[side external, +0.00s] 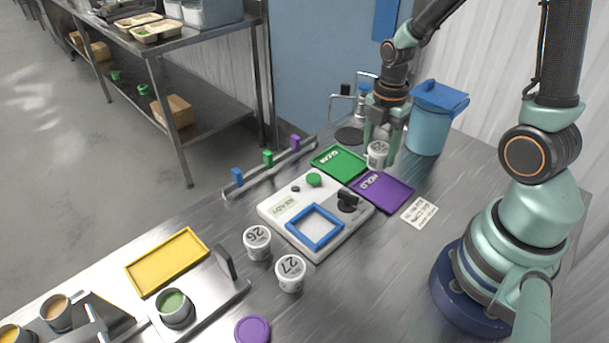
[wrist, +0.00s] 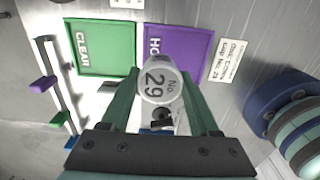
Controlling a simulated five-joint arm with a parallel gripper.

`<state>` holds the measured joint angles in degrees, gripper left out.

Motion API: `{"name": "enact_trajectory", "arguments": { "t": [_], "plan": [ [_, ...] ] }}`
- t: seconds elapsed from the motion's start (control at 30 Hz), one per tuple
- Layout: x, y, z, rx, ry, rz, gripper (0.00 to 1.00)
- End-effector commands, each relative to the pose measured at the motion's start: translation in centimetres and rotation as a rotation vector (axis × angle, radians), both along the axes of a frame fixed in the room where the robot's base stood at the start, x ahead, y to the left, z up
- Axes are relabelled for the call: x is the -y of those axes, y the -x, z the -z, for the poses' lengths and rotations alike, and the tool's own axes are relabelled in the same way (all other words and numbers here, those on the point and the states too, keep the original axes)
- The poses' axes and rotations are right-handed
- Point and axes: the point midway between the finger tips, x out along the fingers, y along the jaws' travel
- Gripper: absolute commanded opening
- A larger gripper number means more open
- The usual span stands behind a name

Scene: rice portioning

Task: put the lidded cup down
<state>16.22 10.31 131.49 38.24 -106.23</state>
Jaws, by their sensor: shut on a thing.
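A white lidded cup marked 29 (wrist: 157,84) is between the two fingers of my gripper (wrist: 158,76), which is shut on it. In the side view the cup (side external: 377,153) is upright in my gripper (side external: 382,148), by the adjoining corners of the green CLEAR tray (side external: 339,161) and the purple HOLD tray (side external: 384,191). In the wrist view the cup overlaps the lower left of the HOLD tray (wrist: 178,46). I cannot tell whether its base touches anything.
A white scale unit (side external: 275,208) with a blue frame stands in front of the trays. Cups 26 (side external: 257,242) and 27 (side external: 290,272) stand beside it. A blue lidded bin (side external: 429,125) is right of my gripper. A printed card (side external: 419,213) lies beside the HOLD tray.

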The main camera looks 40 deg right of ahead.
Motion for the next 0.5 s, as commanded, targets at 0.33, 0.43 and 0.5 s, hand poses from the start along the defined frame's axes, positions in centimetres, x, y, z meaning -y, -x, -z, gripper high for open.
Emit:
{"name": "enact_trajectory", "arguments": {
  "t": [0.33,0.43,0.5],
  "plan": [
    [0.0,0.1,3.0,-0.004,-0.001,0.0,0.0],
    [0.0,0.0,4.2,-0.004,-0.001,0.0,0.0],
    [0.0,0.0,4.9,-0.002,-0.001,0.0,0.0]
  ]
}}
